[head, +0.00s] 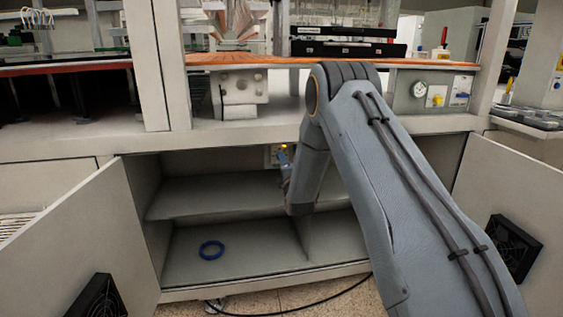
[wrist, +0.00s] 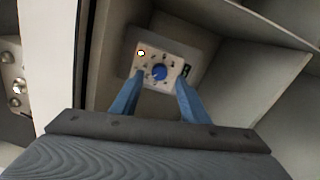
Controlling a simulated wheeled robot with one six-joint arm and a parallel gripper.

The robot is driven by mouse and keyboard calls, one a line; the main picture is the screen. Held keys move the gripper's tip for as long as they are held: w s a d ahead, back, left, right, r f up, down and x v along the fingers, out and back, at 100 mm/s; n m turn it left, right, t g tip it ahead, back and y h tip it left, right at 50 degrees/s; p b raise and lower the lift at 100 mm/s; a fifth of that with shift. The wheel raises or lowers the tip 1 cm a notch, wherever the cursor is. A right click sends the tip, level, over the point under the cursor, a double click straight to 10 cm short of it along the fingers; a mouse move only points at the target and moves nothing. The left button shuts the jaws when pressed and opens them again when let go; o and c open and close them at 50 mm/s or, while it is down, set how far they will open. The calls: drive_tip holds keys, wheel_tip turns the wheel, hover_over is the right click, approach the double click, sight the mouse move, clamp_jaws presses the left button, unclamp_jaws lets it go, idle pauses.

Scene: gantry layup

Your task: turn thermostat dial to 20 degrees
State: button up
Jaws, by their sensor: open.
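The thermostat is a small pale panel (wrist: 172,60) with a round blue dial (wrist: 159,72) at its middle and small marks around it. A lit indicator shows at its upper left. The marks are too small to read, so I cannot tell the dial's setting. In the head view the panel (head: 272,153) is on the back wall of the open cabinet, partly hidden by my arm. My gripper (wrist: 159,82) is open, its two blue fingers pointing at the panel on either side of the dial. I cannot tell how far the fingertips are from it.
The cabinet's shelf (head: 190,201) is below the panel, and a blue ring (head: 211,250) lies on the cabinet floor. The open doors (head: 85,245) stand left and right, each with a black fan.

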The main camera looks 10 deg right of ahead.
drive_tip(key=s, duration=0.4)
drive_tip(key=shift+s+f, duration=0.15)
drive_tip(key=shift+s, duration=0.15)
drive_tip(key=s+a+r+m+g, duration=0.25)
drive_tip(key=s+m+g, duration=0.25)
drive_tip(key=s, duration=0.4)
drive_tip(key=s+a+r+m+g, duration=0.2)
drive_tip(key=s+a+m+g, duration=0.2)
drive_tip(key=s, duration=0.4)
drive_tip(key=s+r+m+g+p, duration=0.1)
drive_tip(key=s+m+g, duration=0.4)
drive_tip(key=s, duration=1.3)
drive_tip(key=s+r+m+g+p, duration=0.15)
drive_tip(key=s+m+g, duration=0.35)
drive_tip(key=s, duration=1.4)
drive_tip(key=d+r+m+p, duration=0.1)
drive_tip(key=d+r+p, duration=0.5)
drive_tip(key=p, duration=0.5)
drive_tip(key=shift+d, duration=0.25)
